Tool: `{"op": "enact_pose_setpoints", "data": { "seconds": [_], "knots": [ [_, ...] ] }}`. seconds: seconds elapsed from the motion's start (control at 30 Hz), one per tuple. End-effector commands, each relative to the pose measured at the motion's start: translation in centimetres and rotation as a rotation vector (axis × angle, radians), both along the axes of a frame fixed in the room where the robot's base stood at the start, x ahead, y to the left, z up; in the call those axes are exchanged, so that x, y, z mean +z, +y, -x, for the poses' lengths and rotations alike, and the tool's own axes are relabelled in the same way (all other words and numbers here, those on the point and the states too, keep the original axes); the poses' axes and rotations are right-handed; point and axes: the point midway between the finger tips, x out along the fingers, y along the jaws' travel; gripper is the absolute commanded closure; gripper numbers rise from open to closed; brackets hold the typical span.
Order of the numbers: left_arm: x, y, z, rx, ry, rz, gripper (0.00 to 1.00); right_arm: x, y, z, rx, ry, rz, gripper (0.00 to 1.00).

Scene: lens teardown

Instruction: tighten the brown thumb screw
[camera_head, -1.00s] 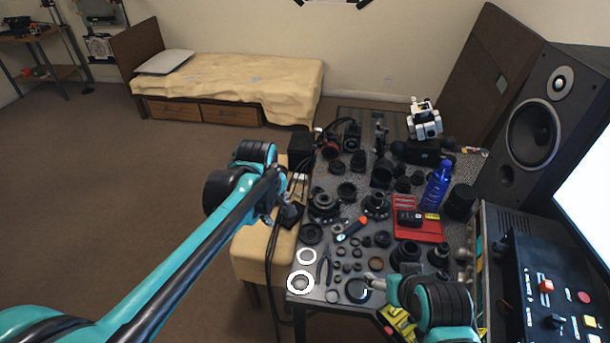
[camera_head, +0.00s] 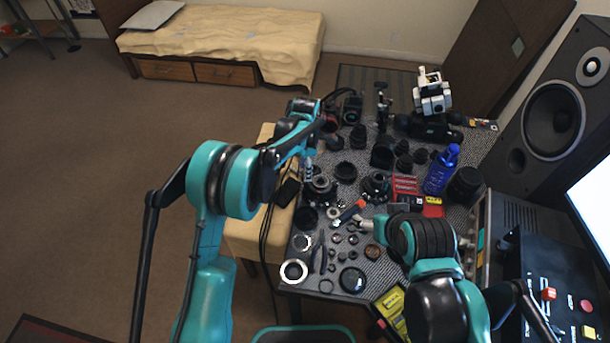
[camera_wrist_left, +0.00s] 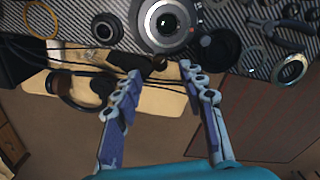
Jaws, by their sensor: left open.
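A grey-and-black lens part (camera_wrist_left: 166,20) with a dark glass centre lies at the table edge in the left wrist view. A small dark brown piece (camera_wrist_left: 159,64) sticks out below it and may be the brown thumb screw; it is too dark to be sure. My left gripper (camera_wrist_left: 158,76) is open, with the brown piece between its fingertips or just beyond them; contact cannot be told. In the head view, my left gripper (camera_head: 309,174) is above the ringed lens part (camera_head: 321,190). My right gripper (camera_head: 362,223) is low over the small parts; its jaws are unclear.
The patterned table holds many lens parts, a white ring (camera_head: 294,271), pliers (camera_head: 318,254) and a blue bottle (camera_head: 441,171). Dark cables (camera_wrist_left: 85,55) hang beside the table edge, over the beige seat (camera_head: 254,232).

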Motion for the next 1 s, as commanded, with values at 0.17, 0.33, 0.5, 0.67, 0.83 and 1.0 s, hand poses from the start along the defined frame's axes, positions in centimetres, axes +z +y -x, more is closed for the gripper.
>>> {"op": "enact_pose_setpoints", "data": {
  "seconds": [0.17, 0.33, 0.5, 0.67, 0.83, 1.0],
  "knots": [
    [-2.9, 0.0, 0.0, -0.001, -0.001, 0.0, 0.59, -0.9, 0.0, 0.0, 0.0, 0.0, 0.0, 0.26],
    [-3.9, 0.0, 0.0, -0.001, -0.001, 0.0, 0.59, -1.2, 0.0, 0.0, 0.0, 0.0, 0.0, 0.26],
    [-4.0, 0.0, 0.0, -0.001, -0.001, 0.0, 0.59, -1.1, 0.0, 0.0, 0.0, 0.0, 0.0, 0.26],
    [-4.0, 0.0, 0.0, -0.001, -0.001, 0.0, 0.78, -1.1, 0.0, 0.0, 0.0, 0.0, 0.0, 0.26],
    [-4.0, 0.0, 0.0, -0.001, -0.001, 0.0, 1.0, -1.1, 0.0, 0.0, 0.0, 0.0, 0.0, 0.26],
    [-4.0, 0.0, 0.0, -0.006, -0.001, 0.0, 1.0, -1.1, 0.0, 0.0, 0.0, 0.0, 0.0, 0.26]
  ]
}}
